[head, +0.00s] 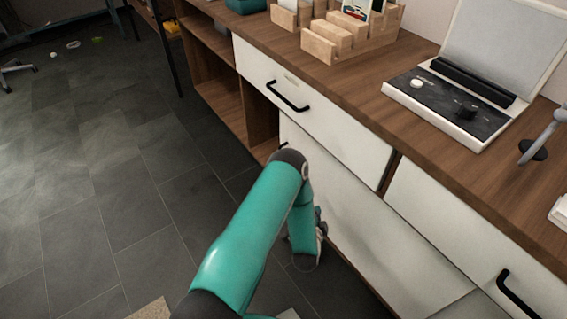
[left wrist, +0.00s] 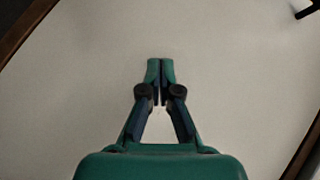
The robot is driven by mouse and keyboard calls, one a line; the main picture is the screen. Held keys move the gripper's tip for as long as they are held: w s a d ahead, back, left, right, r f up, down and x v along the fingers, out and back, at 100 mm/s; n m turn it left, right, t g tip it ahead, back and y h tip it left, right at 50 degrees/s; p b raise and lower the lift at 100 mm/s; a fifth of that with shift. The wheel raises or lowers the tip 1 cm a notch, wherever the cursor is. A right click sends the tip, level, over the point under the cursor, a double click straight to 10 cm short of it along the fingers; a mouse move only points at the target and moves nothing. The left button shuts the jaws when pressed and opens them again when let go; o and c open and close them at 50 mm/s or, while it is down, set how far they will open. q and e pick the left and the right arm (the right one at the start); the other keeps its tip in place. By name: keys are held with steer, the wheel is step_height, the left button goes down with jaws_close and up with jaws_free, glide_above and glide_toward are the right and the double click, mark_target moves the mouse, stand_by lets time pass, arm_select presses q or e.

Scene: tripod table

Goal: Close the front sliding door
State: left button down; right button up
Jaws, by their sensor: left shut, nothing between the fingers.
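A white lower panel (head: 375,222), which looks like the front sliding door, stands below the drawers of the wooden cabinet. Its left edge is beside an open shelf bay, and my arm hides part of it. My left gripper (head: 320,230) is low in front of this panel, partly hidden behind my teal forearm. In the left wrist view my left gripper (left wrist: 160,62) is shut and empty, pointing at a plain white panel (left wrist: 230,75) that fills most of the view. Whether the fingertips touch it I cannot tell. My right gripper is not in view.
A white drawer (head: 310,110) with a black handle (head: 288,97) is above the panel. Another drawer (head: 470,228) is at the right. The wooden top (head: 345,88) carries a wooden rack (head: 350,35) and a turntable (head: 450,105).

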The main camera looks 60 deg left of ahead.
arm_select(q)
steer(key=s+a+r+m+y, duration=0.2)
steer(key=s+a+r+y, duration=0.2)
steer(key=a+y, duration=0.25)
steer(key=w+a+b, duration=0.1)
steer(key=w+a, duration=0.1)
steer(key=a, duration=0.4)
steer(key=w+a+b, duration=0.2)
steer(key=a, duration=0.5)
steer(key=shift+w+a+r+m, duration=0.25)
steer(key=shift+r+m, duration=0.05)
steer(key=shift+r, duration=0.1)
steer(key=shift+d, duration=0.1)
